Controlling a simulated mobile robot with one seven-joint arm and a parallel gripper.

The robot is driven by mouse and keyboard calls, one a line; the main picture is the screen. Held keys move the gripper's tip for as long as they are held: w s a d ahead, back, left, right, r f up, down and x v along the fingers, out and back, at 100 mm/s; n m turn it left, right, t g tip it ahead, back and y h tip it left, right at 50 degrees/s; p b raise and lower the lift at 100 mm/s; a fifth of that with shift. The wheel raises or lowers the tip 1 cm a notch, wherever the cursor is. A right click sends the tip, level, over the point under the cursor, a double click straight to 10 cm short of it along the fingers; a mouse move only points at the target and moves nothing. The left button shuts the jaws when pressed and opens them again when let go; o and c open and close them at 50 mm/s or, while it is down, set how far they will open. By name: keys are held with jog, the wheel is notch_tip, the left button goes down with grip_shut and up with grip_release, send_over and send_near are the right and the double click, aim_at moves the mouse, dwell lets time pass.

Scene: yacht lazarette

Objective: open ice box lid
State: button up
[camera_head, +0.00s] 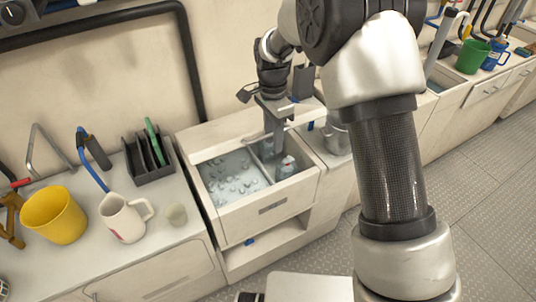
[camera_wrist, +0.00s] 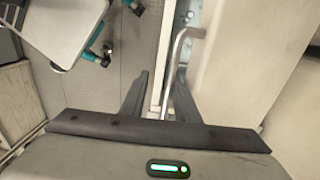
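The ice box (camera_head: 268,205) is a pale chest set in the counter row. Its top shows two compartments, the left one holding ice pieces (camera_head: 232,180) and the right one a small bottle-like item (camera_head: 287,165). I cannot tell whether a clear lid covers them. My gripper (camera_head: 274,140) points down over the back of the right compartment. In the wrist view, my gripper's (camera_wrist: 158,85) two dark fingers are spread apart. A thin bent metal bar (camera_wrist: 176,65) shows between them, closer to the right finger; contact is unclear.
A metal pot (camera_head: 336,136) stands right of the ice box. The grey floor (camera_head: 480,185) at right is clear.

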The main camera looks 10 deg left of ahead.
jog(key=shift+s+d+f, duration=0.3)
jog(key=shift+s+f, duration=0.05)
jog(key=shift+f, duration=0.35)
jog(key=shift+r, duration=0.1)
jog(key=w+a+r+p, duration=0.1)
jog(key=w+r+p, duration=0.1)
jog(key=r+p, duration=0.4)
jog(key=w+a+r+p, duration=0.2)
jog(key=r+p, duration=0.5)
jog(key=r, duration=0.6)
jog(key=shift+w, duration=0.4)
dwell(0.6)
jog(key=shift+a, duration=0.1)
